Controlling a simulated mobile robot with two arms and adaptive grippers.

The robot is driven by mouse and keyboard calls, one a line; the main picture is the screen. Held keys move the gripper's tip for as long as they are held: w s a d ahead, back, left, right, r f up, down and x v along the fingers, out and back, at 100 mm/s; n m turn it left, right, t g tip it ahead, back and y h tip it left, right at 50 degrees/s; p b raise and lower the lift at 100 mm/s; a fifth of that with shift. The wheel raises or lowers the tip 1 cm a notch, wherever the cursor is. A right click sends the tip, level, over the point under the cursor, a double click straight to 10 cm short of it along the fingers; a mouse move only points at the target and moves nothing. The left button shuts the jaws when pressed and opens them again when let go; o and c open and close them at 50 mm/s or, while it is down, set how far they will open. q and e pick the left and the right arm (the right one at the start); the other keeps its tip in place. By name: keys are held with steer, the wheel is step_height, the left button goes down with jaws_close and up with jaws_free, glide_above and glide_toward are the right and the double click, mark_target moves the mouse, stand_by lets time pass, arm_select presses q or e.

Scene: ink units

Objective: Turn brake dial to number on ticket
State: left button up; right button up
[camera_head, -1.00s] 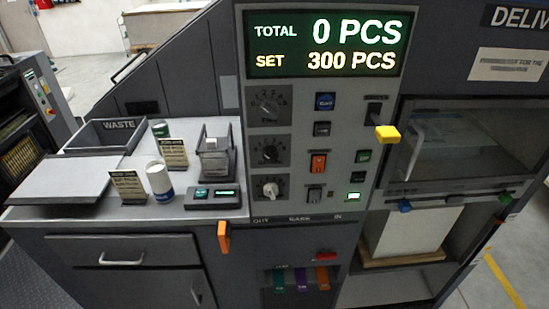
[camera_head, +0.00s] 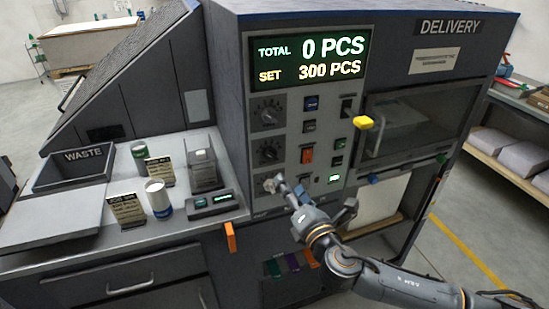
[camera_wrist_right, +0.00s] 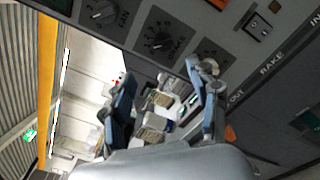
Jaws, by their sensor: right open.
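Three round dials run down the left of the control panel: the top dial (camera_head: 268,113), the middle dial (camera_head: 267,153) and the lowest dial (camera_head: 266,185). In the right wrist view, one finger overlaps the lowest dial's knob (camera_wrist_right: 208,67); the other finger is well apart. I cannot tell whether they touch. My left gripper is out of view.
Buttons and switches, including an orange switch (camera_head: 307,154), sit right of the dials. A yellow-knobbed lever (camera_head: 363,123) sticks out above my right arm. An orange handle (camera_head: 230,236) juts below the counter.

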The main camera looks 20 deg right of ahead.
steer(key=p, duration=0.2)
glide_toward(274, 156)
steer(key=w, duration=0.1)
steer(key=w+p, duration=0.1)
steer(key=w, duration=0.6)
steer(key=shift+w+a+r, duration=0.1)
steer(key=shift+w+a, duration=0.05)
steer(key=shift+w, duration=0.65)
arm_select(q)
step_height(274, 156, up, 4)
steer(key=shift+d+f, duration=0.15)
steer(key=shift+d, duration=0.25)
arm_select(e)
steer(key=c, duration=1.2)
